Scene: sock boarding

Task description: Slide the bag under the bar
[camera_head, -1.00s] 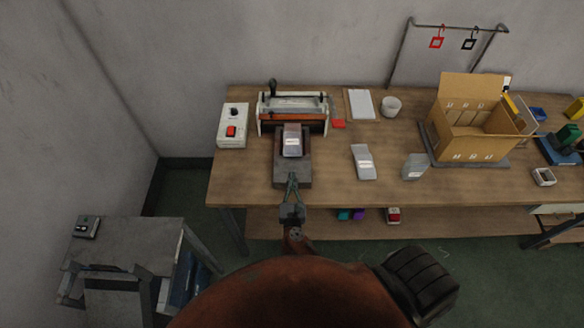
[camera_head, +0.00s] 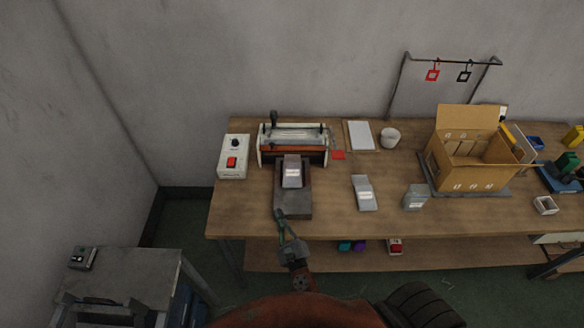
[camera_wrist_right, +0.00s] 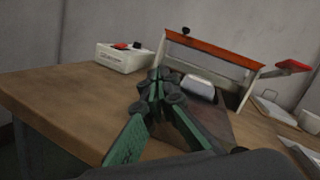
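The bag (camera_head: 292,172), grey with a white label, lies on the dark sloped support (camera_head: 294,205) in front of the sealer (camera_head: 264,155). Its far end is close to the orange bar (camera_head: 285,150); I cannot tell whether it passes beneath. In the right wrist view the bag (camera_wrist_right: 198,86) shows pale just past the fingertips, below the bar (camera_wrist_right: 212,48). My right gripper (camera_head: 281,214) is at the support's front left corner, apart from the bag. Its green fingers (camera_wrist_right: 162,86) are together with nothing between them. My left gripper is out of view.
A white control box (camera_head: 233,158) with a red switch stands left of the sealer. Two more grey bags, one lying (camera_head: 364,192) and one at its right (camera_head: 416,197), are on the table. An open carton (camera_head: 456,174) stands farther right. The table's front left is clear.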

